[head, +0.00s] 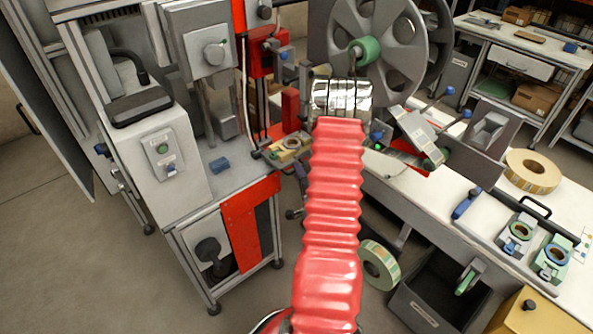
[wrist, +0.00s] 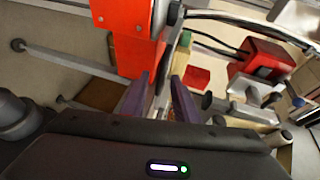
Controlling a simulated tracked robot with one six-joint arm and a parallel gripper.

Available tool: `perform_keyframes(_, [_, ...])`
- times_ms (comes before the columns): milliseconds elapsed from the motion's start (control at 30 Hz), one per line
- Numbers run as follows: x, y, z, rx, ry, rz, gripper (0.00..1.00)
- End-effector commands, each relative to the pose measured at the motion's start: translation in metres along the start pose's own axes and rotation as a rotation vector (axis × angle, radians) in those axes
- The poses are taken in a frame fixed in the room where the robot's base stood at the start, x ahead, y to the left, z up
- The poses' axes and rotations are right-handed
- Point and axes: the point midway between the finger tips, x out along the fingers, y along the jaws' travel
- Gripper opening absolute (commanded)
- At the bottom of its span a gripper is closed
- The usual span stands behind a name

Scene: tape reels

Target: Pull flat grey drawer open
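My gripper (wrist: 160,88) shows in the wrist view as two dark purple fingers set apart, with nothing held between them. In the head view it is hidden behind my red ribbed arm. A flat light grey drawer front (head: 519,64) sits under the top of the back right bench and looks shut. It is well to the right of my arm, and I cannot make it out in the wrist view. A deep dark grey bin (head: 425,312) with a label stands low under the near bench; I cannot tell whether it is a drawer.
A grey reel wheel (head: 393,40) stands beyond my arm. The grey machine (head: 165,155) with an orange-red panel (head: 243,215) stands left. Tape reels (head: 533,171) lie on the white bench at right. An orange-red block (wrist: 125,18) is close ahead of my gripper. Open floor shows at left.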

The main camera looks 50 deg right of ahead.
Motion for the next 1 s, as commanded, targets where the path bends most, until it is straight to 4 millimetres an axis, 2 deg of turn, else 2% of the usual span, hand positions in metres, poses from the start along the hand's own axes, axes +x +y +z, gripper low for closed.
perform_keyframes(200, [0.022,0.001,0.001,0.001,-0.001,0.001,0.27])
perform_keyframes(567, [0.025,0.0,0.0,0.001,0.0,0.001,0.27])
perform_keyframes(933, [0.025,0.003,0.0,0.001,0.001,0.006,0.01])
perform_keyframes(1000, [0.025,0.004,0.0,0.002,0.001,0.008,0.0])
